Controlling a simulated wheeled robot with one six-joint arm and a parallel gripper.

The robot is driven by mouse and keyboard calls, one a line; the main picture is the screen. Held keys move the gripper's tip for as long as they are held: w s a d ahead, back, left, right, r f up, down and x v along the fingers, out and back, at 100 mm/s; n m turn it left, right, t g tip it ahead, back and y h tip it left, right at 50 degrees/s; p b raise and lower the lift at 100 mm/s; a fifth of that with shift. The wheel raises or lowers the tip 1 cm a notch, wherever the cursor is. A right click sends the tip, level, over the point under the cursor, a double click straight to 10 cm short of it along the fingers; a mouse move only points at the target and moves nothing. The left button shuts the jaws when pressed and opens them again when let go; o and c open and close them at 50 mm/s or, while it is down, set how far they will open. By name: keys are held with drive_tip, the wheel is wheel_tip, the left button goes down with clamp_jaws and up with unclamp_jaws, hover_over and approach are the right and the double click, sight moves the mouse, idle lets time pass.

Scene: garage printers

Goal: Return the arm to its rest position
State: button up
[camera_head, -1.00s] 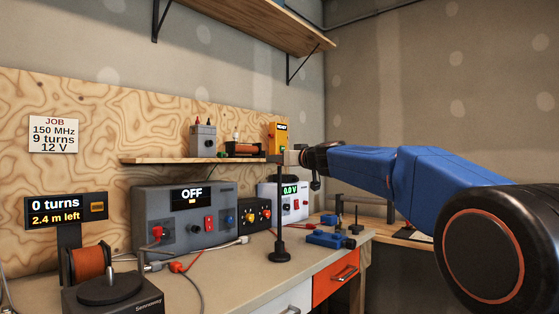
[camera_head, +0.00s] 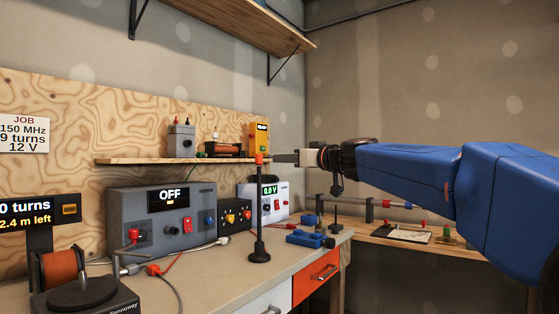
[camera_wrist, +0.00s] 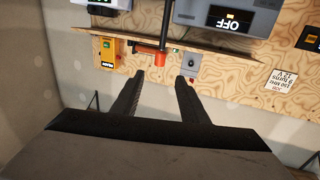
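My blue arm reaches in from the right in the head view, with my gripper (camera_head: 284,158) level with the small wooden shelf and pointing left. In the wrist view my gripper (camera_wrist: 164,78) shows two dark fingers, spread apart with nothing between them. Beyond the fingertips is the orange tip (camera_wrist: 150,50) of the black post. In the head view the black post (camera_head: 259,215) stands upright on the bench, its orange top close to the fingertips. I cannot tell whether they touch.
A wooden shelf (camera_head: 150,161) holds a grey box (camera_head: 181,141), a coil and a yellow meter (camera_head: 259,137). Below are a grey unit reading OFF (camera_head: 163,228), a white supply reading 0.0 V (camera_head: 267,205) and a copper spool (camera_head: 60,266). A second table (camera_head: 395,239) stands right.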

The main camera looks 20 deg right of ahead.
drive_tip(key=shift+s+d, duration=0.25)
drive_tip(key=shift+s, duration=0.4)
